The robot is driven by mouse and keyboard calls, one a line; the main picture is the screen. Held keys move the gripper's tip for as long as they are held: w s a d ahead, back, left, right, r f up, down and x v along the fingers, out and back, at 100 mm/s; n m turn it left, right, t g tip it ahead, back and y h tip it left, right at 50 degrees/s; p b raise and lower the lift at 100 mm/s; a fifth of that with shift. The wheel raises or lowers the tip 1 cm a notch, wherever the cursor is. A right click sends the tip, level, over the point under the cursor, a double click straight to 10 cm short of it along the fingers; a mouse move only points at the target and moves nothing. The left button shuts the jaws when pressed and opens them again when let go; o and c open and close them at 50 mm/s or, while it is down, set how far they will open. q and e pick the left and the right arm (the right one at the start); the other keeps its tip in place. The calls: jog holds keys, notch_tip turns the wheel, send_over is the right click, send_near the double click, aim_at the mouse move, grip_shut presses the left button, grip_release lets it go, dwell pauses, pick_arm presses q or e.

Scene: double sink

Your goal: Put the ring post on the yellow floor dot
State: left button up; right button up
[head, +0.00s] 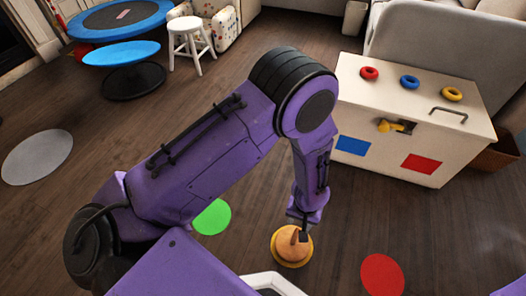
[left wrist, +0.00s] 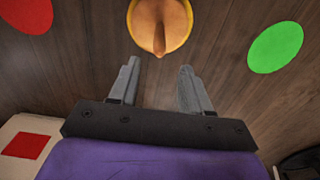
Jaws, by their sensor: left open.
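The ring post (head: 286,240) is a wooden base with a short post, standing upright on the floor. A yellow rim, which looks like the yellow floor dot (head: 292,264), shows around its base. In the left wrist view the post (left wrist: 159,30) is at the top, cut by the frame edge, with the yellow rim (left wrist: 187,35) around it. My left gripper (head: 302,226) is beside the post in the head view. Its fingers (left wrist: 158,72) are open and empty, apart from the post in the wrist view. My right gripper is not in view.
A green dot (head: 212,217), a red dot (head: 382,275) and a grey dot (head: 37,157) lie on the floor. A white chest (head: 385,163) at right bears red, blue and yellow rings. A white stool (head: 191,46) and blue trampoline (head: 118,18) stand at back left.

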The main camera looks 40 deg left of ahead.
pick_arm(q)
jog(key=s+a+f+n+t+y, duration=0.3)
jog(key=s+a, duration=1.5)
jog(key=shift+s+a+n, duration=0.25)
jog(key=shift+n, duration=0.05)
dwell(0.3)
